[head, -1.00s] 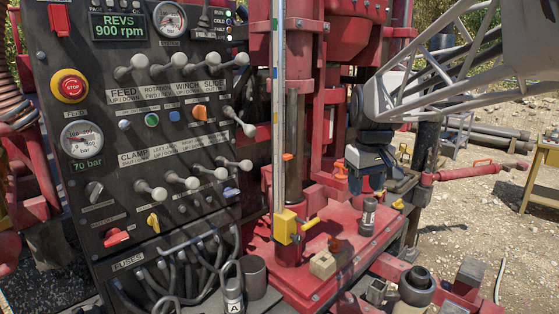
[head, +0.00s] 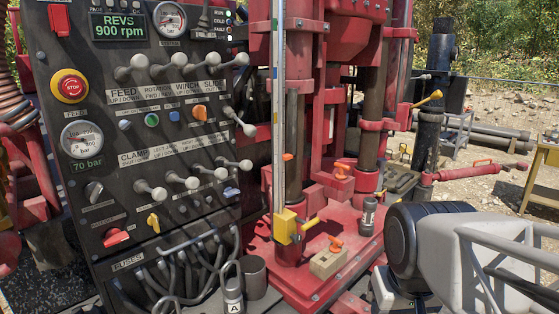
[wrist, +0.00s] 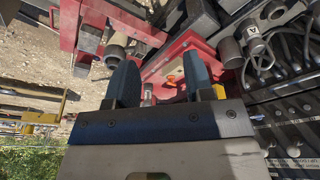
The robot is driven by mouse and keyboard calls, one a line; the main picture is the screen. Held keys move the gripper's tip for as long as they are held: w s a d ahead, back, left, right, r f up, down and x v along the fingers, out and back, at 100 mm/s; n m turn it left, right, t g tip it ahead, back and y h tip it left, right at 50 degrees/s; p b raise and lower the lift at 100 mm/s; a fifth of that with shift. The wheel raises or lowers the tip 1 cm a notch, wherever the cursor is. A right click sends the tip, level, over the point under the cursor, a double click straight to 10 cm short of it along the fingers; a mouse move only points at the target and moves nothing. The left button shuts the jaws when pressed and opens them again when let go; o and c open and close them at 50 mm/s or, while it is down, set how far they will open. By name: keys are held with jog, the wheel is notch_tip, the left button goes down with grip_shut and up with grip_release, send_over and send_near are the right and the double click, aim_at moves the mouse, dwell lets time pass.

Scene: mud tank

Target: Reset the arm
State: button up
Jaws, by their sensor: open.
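My gripper (wrist: 160,78) shows in the wrist view with its two dark fingers apart and nothing between them. Beyond the fingers are the red rig base and the ground. In the head view my arm is at the lower right, in front of the rig's red base plate (head: 318,276). My fingers cannot be made out in the head view; the lower frame edge cuts off that end of the arm.
The control panel (head: 140,105) with levers and a red stop button (head: 71,87) stands at the left. A yellow clamp (head: 285,226) sits on the upright rail. A beige block (head: 328,262) and a dark cylinder (head: 368,215) are on the base plate. Gravel lies right.

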jog(key=shift+s+f, duration=0.8)
jog(key=shift+s, duration=0.3)
dwell(0.7)
